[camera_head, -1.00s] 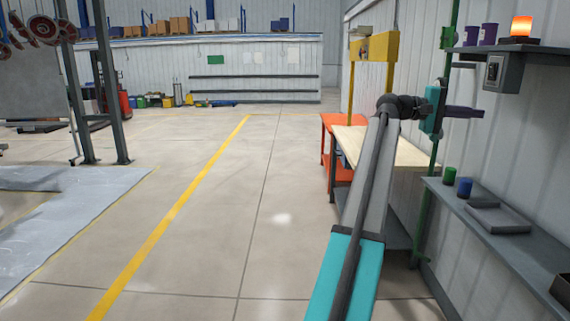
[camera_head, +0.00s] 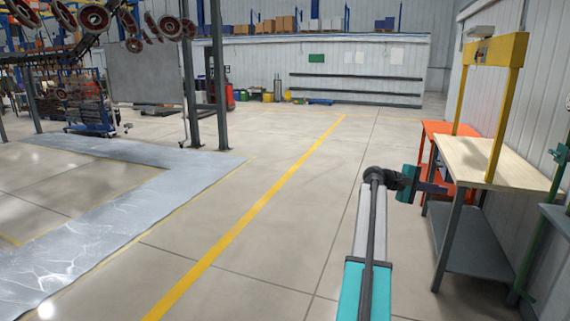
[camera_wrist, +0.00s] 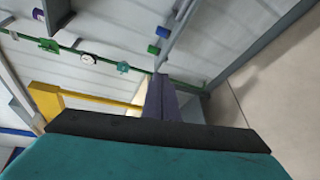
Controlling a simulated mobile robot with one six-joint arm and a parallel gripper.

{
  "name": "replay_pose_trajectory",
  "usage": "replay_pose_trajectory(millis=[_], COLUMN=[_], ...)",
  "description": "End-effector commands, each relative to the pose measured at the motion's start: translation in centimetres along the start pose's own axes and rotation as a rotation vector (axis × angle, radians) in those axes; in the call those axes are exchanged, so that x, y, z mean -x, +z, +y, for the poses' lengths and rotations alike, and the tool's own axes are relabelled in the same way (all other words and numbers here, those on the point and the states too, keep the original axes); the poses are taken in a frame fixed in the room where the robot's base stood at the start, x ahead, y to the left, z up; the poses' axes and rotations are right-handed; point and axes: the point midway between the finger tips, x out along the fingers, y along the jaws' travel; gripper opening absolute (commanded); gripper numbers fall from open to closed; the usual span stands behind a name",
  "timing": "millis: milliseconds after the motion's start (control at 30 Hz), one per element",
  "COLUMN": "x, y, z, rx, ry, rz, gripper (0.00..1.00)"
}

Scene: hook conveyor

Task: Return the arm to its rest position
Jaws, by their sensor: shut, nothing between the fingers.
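My arm (camera_head: 368,235) reaches forward from the bottom of the head view, with its teal and grey links extended over the floor. My gripper (camera_head: 432,188) points to the right at the arm's far end, in front of the workbench's left legs in the picture. In the wrist view the fingers (camera_wrist: 161,98) are together with nothing between them. The wrist view looks towards the wall, with the picture tilted.
A workbench (camera_head: 490,160) with a wooden top and yellow frame (camera_head: 505,75) stands at right, an orange table (camera_head: 440,130) behind it. Hanging discs (camera_head: 95,18) and a steel post (camera_head: 217,80) are at left. The floor (camera_head: 290,225) in the middle is clear.

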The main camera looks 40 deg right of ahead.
Motion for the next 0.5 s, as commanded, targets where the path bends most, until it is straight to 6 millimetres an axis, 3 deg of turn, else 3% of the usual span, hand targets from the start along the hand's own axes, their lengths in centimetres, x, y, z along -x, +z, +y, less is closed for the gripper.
replay_pose_trajectory(millis=[33,200,500], x=[1.6,6.3,15.1], y=[-1.5,-5.6,-10.9], z=[-1.9,-7.7,-18.7], rx=[0.019,0.075,0.174], ry=[-0.007,-0.037,-0.093], rz=[0.026,0.101,0.228], gripper=[0.00,0.00,0.00])
